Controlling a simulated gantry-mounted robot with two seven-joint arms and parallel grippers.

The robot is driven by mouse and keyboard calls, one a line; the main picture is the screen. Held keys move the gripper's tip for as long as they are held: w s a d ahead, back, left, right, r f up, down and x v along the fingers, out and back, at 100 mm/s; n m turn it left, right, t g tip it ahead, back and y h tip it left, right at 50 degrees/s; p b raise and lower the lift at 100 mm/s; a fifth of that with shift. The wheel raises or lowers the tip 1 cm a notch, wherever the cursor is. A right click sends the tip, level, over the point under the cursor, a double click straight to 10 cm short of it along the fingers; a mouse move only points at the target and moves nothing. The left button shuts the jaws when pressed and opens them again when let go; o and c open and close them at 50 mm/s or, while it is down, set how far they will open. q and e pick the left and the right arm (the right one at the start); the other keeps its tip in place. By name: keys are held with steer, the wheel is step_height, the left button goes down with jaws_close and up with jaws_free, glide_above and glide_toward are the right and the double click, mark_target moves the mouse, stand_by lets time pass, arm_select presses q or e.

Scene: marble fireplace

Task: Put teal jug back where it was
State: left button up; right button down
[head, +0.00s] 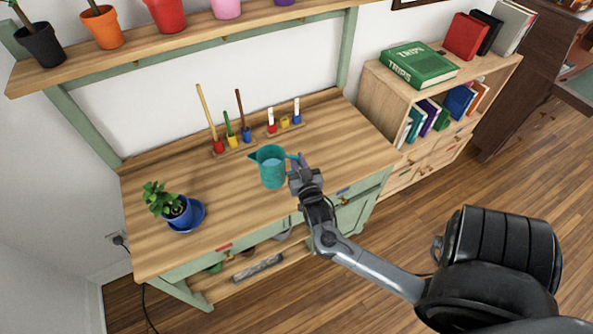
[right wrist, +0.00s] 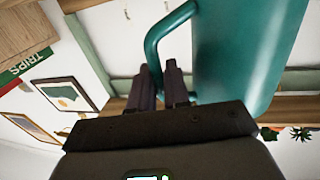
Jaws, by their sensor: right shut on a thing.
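The teal jug (head: 271,170) is upright at the middle of the wooden workbench (head: 205,190), its spout to the left and its handle to the right. Whether its base touches the bench top I cannot tell. My right gripper (head: 298,164) comes in from the right and is shut on the jug's handle. In the right wrist view the jug (right wrist: 245,50) fills the upper right, and the dark fingers of the gripper (right wrist: 172,80) close around the lower part of its handle. My left gripper is not in view.
A potted plant in a blue pot (head: 178,211) stands at the bench's left front. Wooden racks with coloured pegs (head: 233,148) stand behind the jug. A bookcase (head: 385,90) is to the right. A shelf with several flower pots (head: 190,40) hangs above. Bare bench lies between plant and jug.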

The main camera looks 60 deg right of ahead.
steer(key=shift+w+f, duration=0.2)
step_height(320, 180, down, 3)
steer(key=shift+r+b, duration=0.1)
steer(key=shift+b, duration=0.4)
steer(key=shift+f, duration=0.4)
steer(key=shift+f, duration=0.2)
steer(key=c, duration=1.1)
jaws_free()
